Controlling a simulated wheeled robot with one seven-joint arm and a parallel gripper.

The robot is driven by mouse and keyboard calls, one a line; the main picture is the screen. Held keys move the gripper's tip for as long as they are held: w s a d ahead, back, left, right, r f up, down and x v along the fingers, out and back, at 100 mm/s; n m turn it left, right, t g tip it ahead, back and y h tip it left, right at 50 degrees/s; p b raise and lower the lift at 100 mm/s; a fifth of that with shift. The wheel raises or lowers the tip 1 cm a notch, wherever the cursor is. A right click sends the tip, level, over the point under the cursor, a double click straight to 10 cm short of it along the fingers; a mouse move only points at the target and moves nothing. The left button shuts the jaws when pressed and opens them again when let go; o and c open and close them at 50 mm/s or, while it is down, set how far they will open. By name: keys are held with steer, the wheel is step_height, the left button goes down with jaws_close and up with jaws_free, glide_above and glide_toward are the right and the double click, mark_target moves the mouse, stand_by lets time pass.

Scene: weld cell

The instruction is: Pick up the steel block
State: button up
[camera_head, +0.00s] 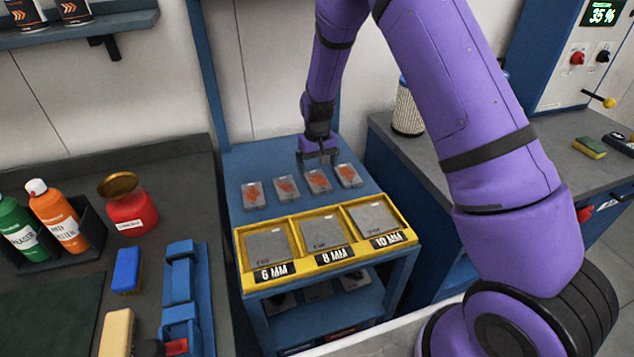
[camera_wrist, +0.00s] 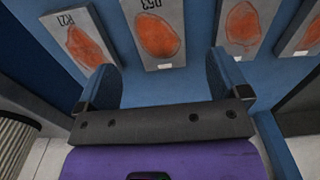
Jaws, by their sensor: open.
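Several small grey steel blocks with orange-red patches lie apart in a row on the blue bench top (camera_head: 243,162). In the head view the row runs from a left block (camera_head: 253,195) through a second (camera_head: 286,189) and a third (camera_head: 318,181) to a right block (camera_head: 348,175). My gripper (camera_head: 318,164) is open and empty, just behind the row's right half. Its spread fingers also show in the wrist view (camera_wrist: 165,78).
A yellow tray (camera_head: 322,272) with larger grey plates, labelled 6, 8 and 10 MM, stands in front of the row. A filter canister (camera_head: 407,110) stands on the right counter. A dark workbench (camera_head: 95,245) with cans and tools is at left. Bench top left of my gripper is clear.

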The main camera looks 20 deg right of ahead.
mark_target(318, 180)
steer(key=shift+f, duration=2.7)
steer(key=shift+c, duration=0.4)
steer(key=c, duration=1.4)
